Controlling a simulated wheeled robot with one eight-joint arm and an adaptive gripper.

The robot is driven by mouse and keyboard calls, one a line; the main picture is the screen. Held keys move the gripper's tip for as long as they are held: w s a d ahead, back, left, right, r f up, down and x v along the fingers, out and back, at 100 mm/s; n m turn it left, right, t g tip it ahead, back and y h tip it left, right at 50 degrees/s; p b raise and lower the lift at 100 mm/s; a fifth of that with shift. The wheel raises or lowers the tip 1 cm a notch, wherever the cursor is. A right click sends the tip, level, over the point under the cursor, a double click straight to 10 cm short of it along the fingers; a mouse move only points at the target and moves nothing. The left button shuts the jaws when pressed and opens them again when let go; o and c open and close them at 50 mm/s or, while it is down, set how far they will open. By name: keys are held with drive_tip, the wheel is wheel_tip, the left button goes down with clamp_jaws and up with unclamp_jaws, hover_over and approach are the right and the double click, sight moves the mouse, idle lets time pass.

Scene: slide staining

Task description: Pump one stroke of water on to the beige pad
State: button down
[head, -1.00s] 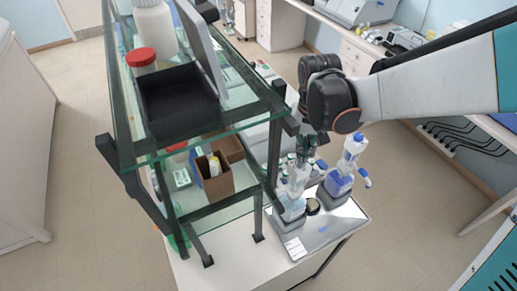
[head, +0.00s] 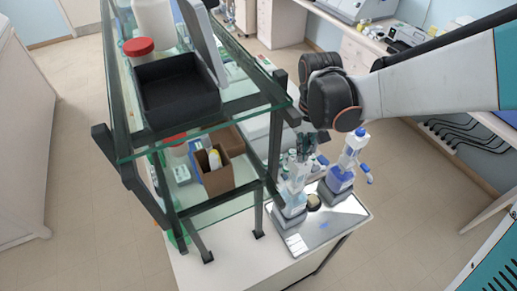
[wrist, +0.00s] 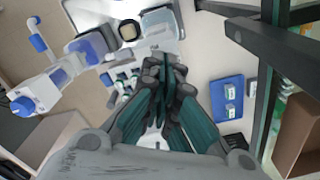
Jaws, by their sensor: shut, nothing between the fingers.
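Two pump dispensers stand on a grey tray (head: 352,212). The right one (head: 340,181) holds blue liquid and has a blue cap; it also shows in the wrist view (wrist: 38,95). The left one (head: 291,205) looks clear, with pale blue at its base. The small beige pad (head: 314,201) lies between their bases, and shows in the wrist view (wrist: 128,31). My gripper (head: 303,160) points down over the left dispenser, its fingers (wrist: 166,62) shut and empty. The gripper covers much of that dispenser's top, so I cannot tell whether they touch.
A glass shelf rack (head: 195,120) with dark posts stands close left of my gripper. It carries a black bin (head: 178,88) and a brown box (head: 218,180). Blue slide packs (wrist: 227,97) lie on the white table near a rack post.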

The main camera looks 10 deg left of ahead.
drive_tip(key=shift+f+b, duration=0.5)
drive_tip(key=shift+f, duration=0.2)
drive_tip(key=shift+s, duration=0.2)
idle(0.7)
drive_tip(key=shift+r, duration=0.15)
drive_tip(key=shift+a+r+p, duration=0.1)
drive_tip(key=shift+r+p, duration=0.65)
drive_tip(key=shift+r, duration=0.6)
drive_tip(key=shift+r+p, duration=1.55)
drive_tip(key=shift+r, duration=0.95)
drive_tip(key=shift+f, duration=0.1)
